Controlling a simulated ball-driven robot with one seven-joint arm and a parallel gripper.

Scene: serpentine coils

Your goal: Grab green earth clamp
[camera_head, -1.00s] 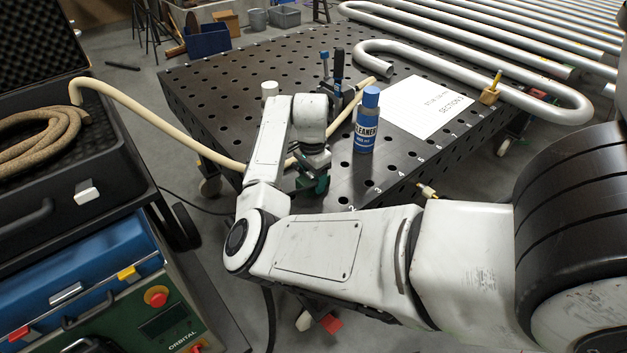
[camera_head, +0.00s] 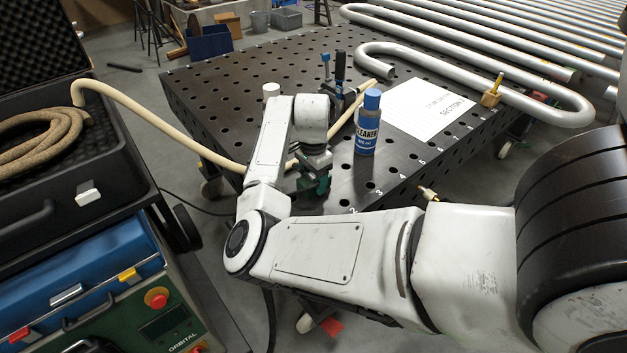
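A dark green object that looks like the earth clamp (camera_head: 318,186) sits at the near edge of the perforated table, directly below my wrist. My gripper (camera_head: 313,172) points down at it, and the two overlap in the picture. My wrist and arm hide part of the clamp. The fingertips are too small and dark to make out, so I cannot tell whether they are open or shut, or touching the clamp.
A blue cleaner bottle (camera_head: 367,124) stands close to the right of my wrist. A pale hose (camera_head: 165,128) runs across the table behind it. A white paper (camera_head: 430,107) and bent pipes (camera_head: 480,75) lie right. An open black case (camera_head: 75,205) stands left.

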